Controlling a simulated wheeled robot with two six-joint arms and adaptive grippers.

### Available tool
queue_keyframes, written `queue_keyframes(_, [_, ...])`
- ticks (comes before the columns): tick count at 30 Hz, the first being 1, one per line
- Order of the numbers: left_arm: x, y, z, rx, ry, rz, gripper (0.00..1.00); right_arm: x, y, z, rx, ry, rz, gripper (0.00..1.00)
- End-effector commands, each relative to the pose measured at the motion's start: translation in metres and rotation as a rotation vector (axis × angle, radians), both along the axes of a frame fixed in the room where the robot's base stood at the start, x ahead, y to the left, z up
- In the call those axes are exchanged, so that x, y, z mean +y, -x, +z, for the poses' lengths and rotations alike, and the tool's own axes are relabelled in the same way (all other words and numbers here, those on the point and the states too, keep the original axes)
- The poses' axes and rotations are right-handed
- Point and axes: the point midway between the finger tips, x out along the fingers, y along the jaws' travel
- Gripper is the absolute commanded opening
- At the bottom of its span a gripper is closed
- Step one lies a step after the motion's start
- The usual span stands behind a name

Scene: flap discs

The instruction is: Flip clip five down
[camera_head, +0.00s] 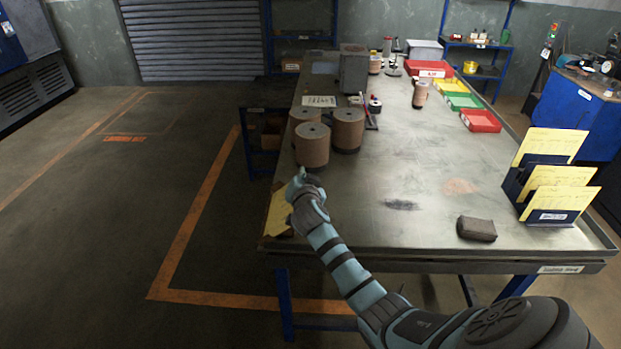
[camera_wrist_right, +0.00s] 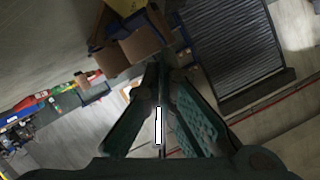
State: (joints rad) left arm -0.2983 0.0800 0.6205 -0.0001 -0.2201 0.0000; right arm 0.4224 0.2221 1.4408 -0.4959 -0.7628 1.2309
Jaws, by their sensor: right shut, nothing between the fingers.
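My right gripper (camera_head: 301,178) is over the left edge of the workbench, in front of the nearest brown disc stack (camera_head: 312,147). In the right wrist view, its two fingers (camera_wrist_right: 164,72) come together at the tips, shut and empty. A yellow sheet (camera_head: 277,213) lies partly behind my right wrist at the bench's left edge. I cannot make out a numbered clip in either view. My left gripper is not in view.
Two more disc stacks (camera_head: 348,128) stand behind the nearest one. A brown block (camera_head: 477,229) and a holder with yellow cards (camera_head: 540,214) are at the right. Red (camera_head: 481,121), green and yellow trays line the far right. The bench's middle (camera_head: 420,170) is mostly clear.

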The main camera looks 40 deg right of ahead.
Motion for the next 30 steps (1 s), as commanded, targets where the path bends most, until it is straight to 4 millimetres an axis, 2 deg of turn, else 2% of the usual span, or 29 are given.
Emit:
queue_keyframes(3, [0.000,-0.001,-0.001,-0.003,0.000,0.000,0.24,0.007,-0.005,-0.001,0.038,0.047,0.006,0.00])
queue_keyframes(11, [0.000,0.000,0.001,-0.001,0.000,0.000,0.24,0.005,-0.004,0.002,0.035,0.045,0.005,0.00])
queue_keyframes(14, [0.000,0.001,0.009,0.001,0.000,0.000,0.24,0.006,-0.005,0.012,0.034,0.044,0.005,0.00])
queue_keyframes(19, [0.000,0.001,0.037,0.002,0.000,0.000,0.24,0.013,-0.012,0.049,0.034,0.045,0.013,0.00])
queue_keyframes(22, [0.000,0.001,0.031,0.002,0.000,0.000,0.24,0.029,0.007,0.049,0.034,0.043,0.014,0.00])
queue_keyframes(30, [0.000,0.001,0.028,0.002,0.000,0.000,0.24,0.066,0.047,0.066,0.033,0.043,0.013,0.00])
